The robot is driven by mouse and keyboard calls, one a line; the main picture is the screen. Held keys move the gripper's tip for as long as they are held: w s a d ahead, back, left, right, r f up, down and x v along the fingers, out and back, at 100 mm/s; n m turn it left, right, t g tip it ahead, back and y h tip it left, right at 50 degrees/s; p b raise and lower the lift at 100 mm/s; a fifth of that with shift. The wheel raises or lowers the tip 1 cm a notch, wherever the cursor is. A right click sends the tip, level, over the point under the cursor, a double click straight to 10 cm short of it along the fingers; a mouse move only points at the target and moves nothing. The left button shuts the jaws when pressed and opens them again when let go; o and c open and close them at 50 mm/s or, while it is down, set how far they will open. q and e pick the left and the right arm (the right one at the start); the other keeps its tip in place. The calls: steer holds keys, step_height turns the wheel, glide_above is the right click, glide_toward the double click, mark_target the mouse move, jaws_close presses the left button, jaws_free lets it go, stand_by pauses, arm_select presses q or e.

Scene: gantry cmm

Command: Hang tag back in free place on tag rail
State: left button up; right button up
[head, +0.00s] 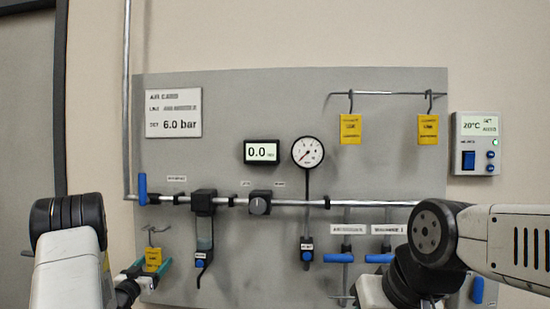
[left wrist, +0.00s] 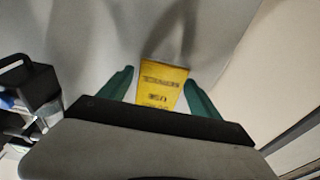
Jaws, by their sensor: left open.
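A yellow tag (head: 153,259) hangs from a small hook (head: 155,230) at the lower left of the grey panel. My left gripper (head: 150,268) is at this tag, with its teal fingers open to either side of it. In the left wrist view the tag (left wrist: 163,85) stands between the two open fingers (left wrist: 160,95), with a gap visible on its left and little on its right. The tag rail (head: 390,94) is at the panel's upper right. Two yellow tags hang on it by hooks, a left one (head: 350,128) and a right one (head: 428,129), with bare rail between them.
A horizontal pipe (head: 290,203) crosses the panel, with a blue-handled valve (head: 142,189), a filter bowl (head: 204,232) and a gauge (head: 308,152). Blue handles (head: 338,258) sit lower right. A thermostat box (head: 475,143) is right of the panel. My right arm covers the lower right.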

arm_select(q)
steer(key=shift+c, duration=0.2)
steer(key=c, duration=0.9)
steer(key=shift+r, duration=0.1)
steer(key=shift+c, duration=0.2)
steer(key=shift+r, duration=0.1)
steer(key=shift+r, duration=1.3)
steer(key=s, duration=1)
steer(key=shift+a, duration=0.4)
